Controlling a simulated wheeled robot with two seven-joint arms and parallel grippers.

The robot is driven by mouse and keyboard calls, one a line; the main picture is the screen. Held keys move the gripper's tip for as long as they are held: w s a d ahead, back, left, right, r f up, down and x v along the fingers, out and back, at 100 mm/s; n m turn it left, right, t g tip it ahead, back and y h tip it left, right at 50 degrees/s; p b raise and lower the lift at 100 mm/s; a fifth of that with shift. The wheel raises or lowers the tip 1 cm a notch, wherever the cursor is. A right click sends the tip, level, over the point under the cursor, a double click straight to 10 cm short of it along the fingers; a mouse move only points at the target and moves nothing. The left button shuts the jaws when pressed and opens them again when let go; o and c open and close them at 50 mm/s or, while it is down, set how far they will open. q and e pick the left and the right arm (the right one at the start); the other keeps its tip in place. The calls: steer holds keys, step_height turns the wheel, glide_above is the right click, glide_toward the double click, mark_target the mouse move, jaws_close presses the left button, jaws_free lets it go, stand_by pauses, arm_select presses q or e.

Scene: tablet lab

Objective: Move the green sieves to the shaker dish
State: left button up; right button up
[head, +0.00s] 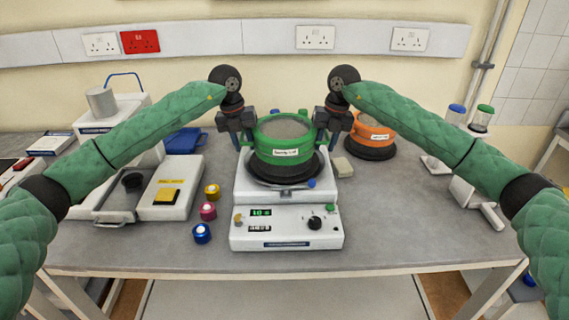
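The green sieves (281,151) are a round, upright green stack with a white label and a grey mesh top. They are at the black shaker dish (314,170), centred over it on the white shaker. Their lower edge meets the dish in the picture; I cannot tell whether they rest in it or hang just above. My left gripper (240,143) is at the left side of the stack and appears shut on its handle. My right gripper (325,142) is at the right side and appears shut on the other handle. The fingertips are partly hidden.
An orange sieve (373,132) on a black base stands to the right. The shaker's control panel (286,228) faces me. Blue, pink and yellow jars (202,233) and a white balance (165,200) stand left. The front right of the bench (420,235) is clear.

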arm_select(q)
steer(key=shift+d, duration=0.1)
arm_select(e)
steer(key=shift+a, duration=0.1)
arm_select(q)
step_height(320, 180, up, 12)
steer(key=a, duration=0.2)
steer(key=shift+a+f, duration=0.15)
arm_select(e)
step_height(320, 180, up, 12)
steer(key=d, duration=0.2)
steer(key=shift+d, duration=0.1)
stand_by(0.3)
